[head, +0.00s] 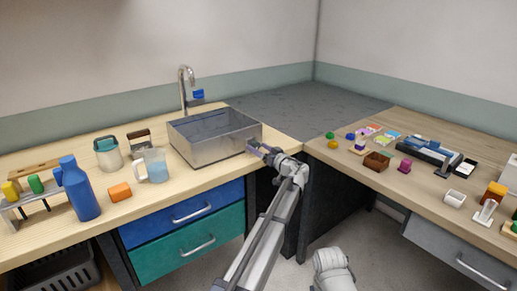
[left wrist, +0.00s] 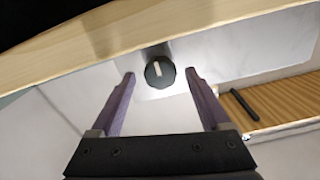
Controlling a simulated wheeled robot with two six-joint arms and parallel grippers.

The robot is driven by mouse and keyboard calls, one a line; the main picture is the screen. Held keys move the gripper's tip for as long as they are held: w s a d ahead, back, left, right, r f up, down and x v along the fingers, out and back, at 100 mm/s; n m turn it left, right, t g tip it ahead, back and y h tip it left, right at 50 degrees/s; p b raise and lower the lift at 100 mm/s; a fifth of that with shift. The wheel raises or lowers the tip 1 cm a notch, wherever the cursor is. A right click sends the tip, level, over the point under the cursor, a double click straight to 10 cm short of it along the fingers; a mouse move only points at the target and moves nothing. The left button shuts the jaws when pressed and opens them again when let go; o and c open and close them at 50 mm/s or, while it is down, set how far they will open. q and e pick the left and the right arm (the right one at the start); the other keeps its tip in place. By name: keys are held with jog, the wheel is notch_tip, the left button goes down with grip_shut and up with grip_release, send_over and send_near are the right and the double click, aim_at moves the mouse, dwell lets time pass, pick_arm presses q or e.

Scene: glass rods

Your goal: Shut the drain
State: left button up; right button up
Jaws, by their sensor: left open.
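The steel sink (head: 205,150) is set in the wooden counter, with a tall faucet (head: 185,85) behind it. My left gripper (head: 258,150) is at the sink's front right corner in the head view. In the left wrist view my left gripper (left wrist: 161,76) is open, with its two purple fingers apart and nothing held. A round black knob (left wrist: 152,74) with a white pointer mark shows on a pale surface beyond the fingertips, roughly centred between them. The pointer looks close to upright in that view. The drain itself is hidden. My right gripper does not show.
A glass pitcher (head: 153,166), an orange block (head: 120,192) and a blue bottle (head: 79,190) stand left of the sink. Blue (head: 186,210) and green (head: 178,247) drawers are below. The right table (head: 440,188) holds several small items. The floor between is clear.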

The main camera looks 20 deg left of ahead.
pick_arm(q)
jog(key=shift+w+a, duration=0.25)
jog(key=shift+a, duration=0.1)
jog(key=shift+c, duration=0.2)
grip_shut()
